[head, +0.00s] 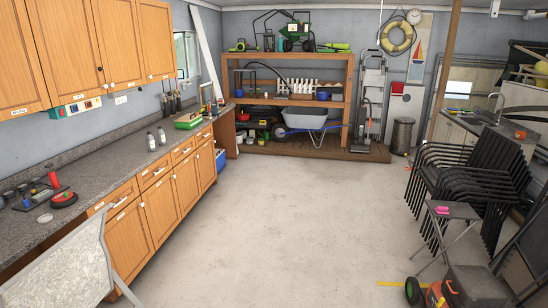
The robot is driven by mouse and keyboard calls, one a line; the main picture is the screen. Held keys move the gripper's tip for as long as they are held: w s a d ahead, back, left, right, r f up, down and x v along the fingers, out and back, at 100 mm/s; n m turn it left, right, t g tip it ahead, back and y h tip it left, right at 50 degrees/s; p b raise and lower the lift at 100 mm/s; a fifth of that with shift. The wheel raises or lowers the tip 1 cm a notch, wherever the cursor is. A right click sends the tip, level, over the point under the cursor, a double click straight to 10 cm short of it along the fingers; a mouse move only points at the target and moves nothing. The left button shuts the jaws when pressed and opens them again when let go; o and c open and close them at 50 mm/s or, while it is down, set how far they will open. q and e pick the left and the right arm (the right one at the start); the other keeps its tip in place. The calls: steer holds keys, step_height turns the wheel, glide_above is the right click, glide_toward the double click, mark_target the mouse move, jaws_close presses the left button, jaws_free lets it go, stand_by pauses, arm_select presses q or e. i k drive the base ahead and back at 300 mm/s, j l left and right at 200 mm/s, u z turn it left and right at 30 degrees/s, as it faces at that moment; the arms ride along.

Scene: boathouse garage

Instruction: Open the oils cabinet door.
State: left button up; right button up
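Wooden upper cabinet doors (118,40) hang along the left wall, and all that I can see look shut. Wooden lower cabinet doors (160,207) run under the counter below drawers, and these look shut too. Small pale labels and knobs show on several doors and drawers. The labels are too small to read, so I cannot tell which door is the oils cabinet. Neither of my grippers is in the head view.
A grey speckled counter (105,165) holds two bottles (151,141) and small tools. A pale panel (62,265) stands before the nearest lower cabinets. Stacked black chairs (470,180) and a stool (450,212) stand at right. The middle concrete floor (285,215) is clear.

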mark_target(63, 32)
steer(key=i+z, duration=0.15)
steer(key=i, duration=2.1)
steer(key=i+u, duration=0.15)
steer(key=i, duration=0.35)
steer(key=i+l+u, duration=0.15)
steer(key=i, duration=0.4)
steer(key=i+l+u, duration=0.15)
steer(key=i, duration=0.35)
steer(key=i+l+u, duration=0.15)
steer(key=i, duration=0.35)
steer(key=l, duration=0.05)
